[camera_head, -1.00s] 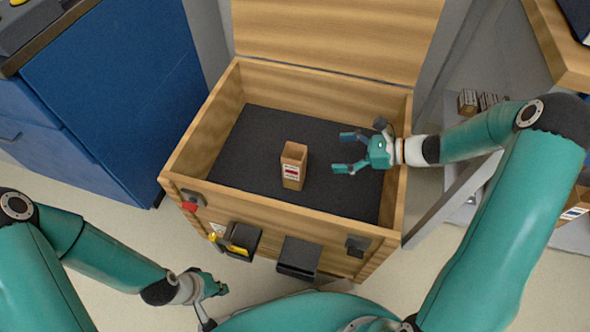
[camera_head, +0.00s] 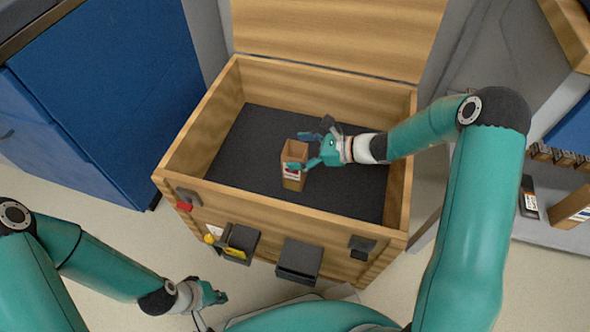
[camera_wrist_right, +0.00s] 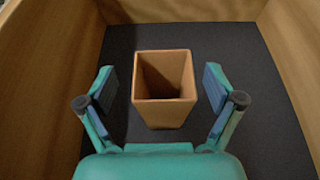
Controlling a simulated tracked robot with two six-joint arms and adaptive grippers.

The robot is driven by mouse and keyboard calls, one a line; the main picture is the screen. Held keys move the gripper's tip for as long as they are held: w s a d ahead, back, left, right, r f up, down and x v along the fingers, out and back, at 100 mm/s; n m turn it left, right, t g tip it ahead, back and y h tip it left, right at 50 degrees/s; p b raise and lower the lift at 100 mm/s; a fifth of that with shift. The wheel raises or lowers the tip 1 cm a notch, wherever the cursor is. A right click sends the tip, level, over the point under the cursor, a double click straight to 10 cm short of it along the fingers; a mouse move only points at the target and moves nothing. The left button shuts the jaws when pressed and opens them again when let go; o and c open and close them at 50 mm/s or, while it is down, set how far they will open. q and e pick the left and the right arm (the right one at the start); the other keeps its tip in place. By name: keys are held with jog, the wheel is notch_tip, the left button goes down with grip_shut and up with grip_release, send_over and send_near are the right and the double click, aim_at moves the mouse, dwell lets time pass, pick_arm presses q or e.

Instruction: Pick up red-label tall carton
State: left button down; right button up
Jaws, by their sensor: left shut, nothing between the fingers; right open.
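The red-label tall carton (camera_head: 293,156) stands upright on the dark floor of the open wooden crate (camera_head: 182,148). It is brown with an open top, and part of its label is hidden behind a finger. In the right wrist view the carton (camera_wrist_right: 164,88) stands ahead and between my open fingers, with a gap on each side. My right gripper (camera_head: 299,150) is open inside the crate, its fingertips at the carton. It also shows in the right wrist view (camera_wrist_right: 163,90). My left gripper (camera_head: 222,298) is shut and empty, low outside the crate's front.
The crate lid (camera_head: 335,38) stands open at the back. Dark latches and a yellow item (camera_head: 236,252) are on the crate's front. A blue cabinet (camera_head: 100,90) stands left. A shelf at right holds small boxes (camera_head: 572,210). The crate floor around the carton is clear.

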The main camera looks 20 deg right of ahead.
aim_at(285, 151)
jog(key=b+x, duration=0.1)
jog(key=x, duration=0.2)
jog(key=shift+w+a+f, duration=0.15)
jog(key=shift+w+f, duration=0.15)
jog(key=shift+w, duration=0.05)
jog(key=c, duration=1.1)
